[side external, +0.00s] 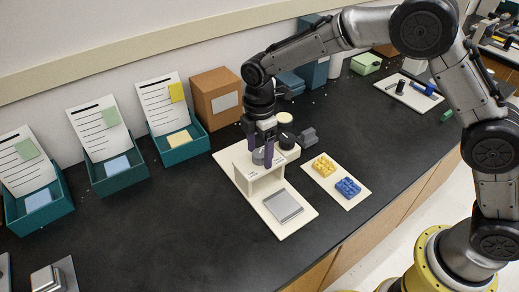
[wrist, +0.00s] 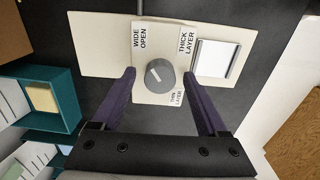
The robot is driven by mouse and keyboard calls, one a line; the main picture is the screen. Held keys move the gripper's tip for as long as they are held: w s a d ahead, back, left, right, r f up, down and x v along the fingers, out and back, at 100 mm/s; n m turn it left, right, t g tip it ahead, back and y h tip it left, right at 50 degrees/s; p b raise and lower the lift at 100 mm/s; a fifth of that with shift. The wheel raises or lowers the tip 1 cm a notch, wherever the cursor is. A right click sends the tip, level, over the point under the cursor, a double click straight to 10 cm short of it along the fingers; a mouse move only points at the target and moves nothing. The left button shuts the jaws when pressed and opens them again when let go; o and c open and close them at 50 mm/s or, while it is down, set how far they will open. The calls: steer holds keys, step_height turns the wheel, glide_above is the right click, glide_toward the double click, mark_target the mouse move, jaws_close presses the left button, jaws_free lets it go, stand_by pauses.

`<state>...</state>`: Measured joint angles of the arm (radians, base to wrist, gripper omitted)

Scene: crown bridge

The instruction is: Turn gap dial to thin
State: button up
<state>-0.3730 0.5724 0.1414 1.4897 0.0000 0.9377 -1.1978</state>
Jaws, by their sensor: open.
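The gap dial (wrist: 161,77) is a round grey knob on a cream bridge-shaped device (side external: 262,187). In the wrist view its white pointer line angles up and left, roughly toward the "WIDE OPEN" label (wrist: 140,37). The "THICK LAYER" label (wrist: 186,46) is up and right of the dial, and the "THIN LAYER" label (wrist: 174,98) is below right. My gripper (wrist: 159,73) is open, pointing down, with one purple finger on each side of the dial and visible gaps between. In the side view my gripper (side external: 262,158) is over the device's top, with the dial between its fingers.
A grey square plate (side external: 283,206) lies on the device's base. A white board (side external: 336,195) with yellow and blue blocks is to its right.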

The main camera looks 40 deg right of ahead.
jaws_close()
steer(key=shift+m, duration=0.4)
steer(key=m, duration=0.4)
steer(key=shift+m, duration=0.4)
steer(key=m, duration=1)
steer(key=shift+m, duration=0.4)
steer(key=m, duration=0.5)
steer(key=shift+r, duration=0.1)
steer(key=shift+m, duration=0.3)
